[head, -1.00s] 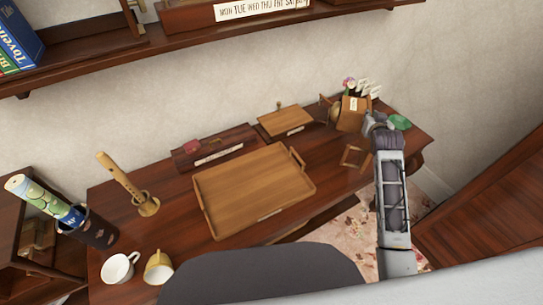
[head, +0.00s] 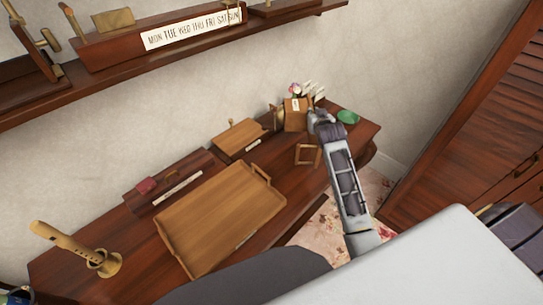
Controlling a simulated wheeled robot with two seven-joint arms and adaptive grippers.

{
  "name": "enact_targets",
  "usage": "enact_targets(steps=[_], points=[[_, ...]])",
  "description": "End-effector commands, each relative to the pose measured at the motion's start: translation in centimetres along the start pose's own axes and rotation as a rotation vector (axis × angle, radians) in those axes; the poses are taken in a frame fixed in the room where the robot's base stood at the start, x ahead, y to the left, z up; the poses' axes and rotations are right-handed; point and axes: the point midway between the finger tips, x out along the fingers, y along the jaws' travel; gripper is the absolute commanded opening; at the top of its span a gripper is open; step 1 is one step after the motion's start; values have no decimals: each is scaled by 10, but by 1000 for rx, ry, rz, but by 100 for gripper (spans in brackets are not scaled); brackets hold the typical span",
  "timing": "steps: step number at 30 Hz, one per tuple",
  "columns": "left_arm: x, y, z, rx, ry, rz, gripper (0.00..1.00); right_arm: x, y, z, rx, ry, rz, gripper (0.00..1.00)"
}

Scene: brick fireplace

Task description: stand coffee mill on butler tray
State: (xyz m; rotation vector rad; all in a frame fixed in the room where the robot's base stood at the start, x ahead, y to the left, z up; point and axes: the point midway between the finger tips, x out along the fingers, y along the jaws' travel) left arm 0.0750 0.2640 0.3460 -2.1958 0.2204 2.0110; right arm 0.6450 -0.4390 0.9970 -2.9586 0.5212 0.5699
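The butler tray (head: 180,243) is a flat, empty wooden tray with raised rim and end handles, lying on the dark desk. A small upright wooden box (head: 294,116) with a pale label stands at the desk's far right; it looks like the coffee mill, but I cannot be sure. My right gripper (head: 314,118) is just right of this box, at the end of the arm reaching in from the lower right. Its fingers are too small and hidden to tell whether they are open or touch the box. My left gripper is not in view.
A brass piece (head: 278,115), flowers (head: 296,90) and a green dish (head: 348,117) crowd the box. A small wooden frame (head: 307,155), a flat wooden box (head: 238,138), a dark organizer (head: 170,183) and a wooden recorder on a stand (head: 70,242) surround the tray. A shelf (head: 200,45) hangs above.

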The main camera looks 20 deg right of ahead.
Motion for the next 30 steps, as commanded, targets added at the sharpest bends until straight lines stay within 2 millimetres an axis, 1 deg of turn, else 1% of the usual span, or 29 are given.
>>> enact_targets(steps=[1,5,8,15,18,22,30], points=[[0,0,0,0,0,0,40,0,0,-2,1,6,-1,0],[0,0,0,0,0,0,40,2,0,4,1,4,0,0],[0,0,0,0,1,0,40,6,0,14,2,3,0,0],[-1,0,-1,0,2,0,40,17,0,42,1,3,-1,0],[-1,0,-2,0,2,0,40,21,1,50,1,4,-1,0],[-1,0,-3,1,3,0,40,23,1,55,1,6,-1,0],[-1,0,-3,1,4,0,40,23,1,55,2,6,-1,0]])
